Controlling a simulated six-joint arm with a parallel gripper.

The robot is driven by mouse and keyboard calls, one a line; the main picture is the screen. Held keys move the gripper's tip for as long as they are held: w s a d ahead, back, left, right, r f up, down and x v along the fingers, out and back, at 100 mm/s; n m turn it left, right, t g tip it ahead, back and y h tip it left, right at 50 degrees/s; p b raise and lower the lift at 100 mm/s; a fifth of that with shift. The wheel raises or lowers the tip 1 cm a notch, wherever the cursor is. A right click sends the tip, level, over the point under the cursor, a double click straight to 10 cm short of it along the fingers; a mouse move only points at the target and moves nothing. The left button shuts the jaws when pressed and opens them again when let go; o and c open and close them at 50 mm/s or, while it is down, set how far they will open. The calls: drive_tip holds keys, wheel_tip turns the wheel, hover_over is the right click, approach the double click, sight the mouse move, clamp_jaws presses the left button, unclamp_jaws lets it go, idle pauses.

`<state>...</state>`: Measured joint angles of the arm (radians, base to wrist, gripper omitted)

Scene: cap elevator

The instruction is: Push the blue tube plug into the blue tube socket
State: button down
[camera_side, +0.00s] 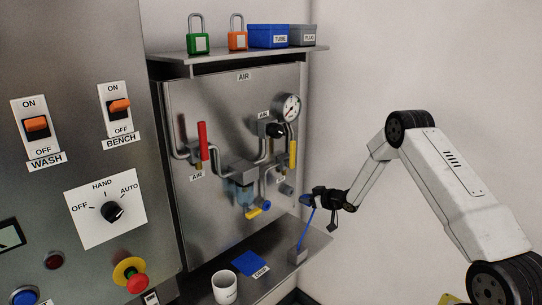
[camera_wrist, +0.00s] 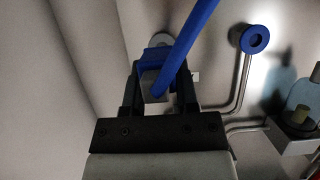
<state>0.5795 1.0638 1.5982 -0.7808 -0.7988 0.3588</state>
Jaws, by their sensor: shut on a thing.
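My gripper (camera_side: 314,199) is at the right of the steel panel, apart from it. It is shut on the blue tube plug, a grey body with a blue collar (camera_wrist: 152,58) in the wrist view. The plug's blue tube (camera_side: 304,230) hangs down to a small grey block on the lower shelf; it also shows in the wrist view (camera_wrist: 191,35). The blue tube socket (camera_wrist: 255,38) is a blue ring on a bent steel pipe, right of the plug in the wrist view. In the side view the socket (camera_side: 265,206) is left of my gripper. Plug and socket are apart.
A round grey fitting (camera_side: 287,189) is on the panel between socket and gripper; the plug partly covers it in the wrist view (camera_wrist: 160,39). A filter bowl (camera_side: 245,192) and yellow handle (camera_side: 253,213) are close to the socket. A white mug (camera_side: 224,287) stands on the lower shelf.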

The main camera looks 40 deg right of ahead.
idle(0.3)
drive_tip(key=s+a, duration=0.4)
drive_tip(key=a, duration=0.8)
drive_tip(key=shift+w, duration=0.25)
drive_tip(key=shift+w, duration=3.1)
drive_tip(key=shift+w, duration=1.05)
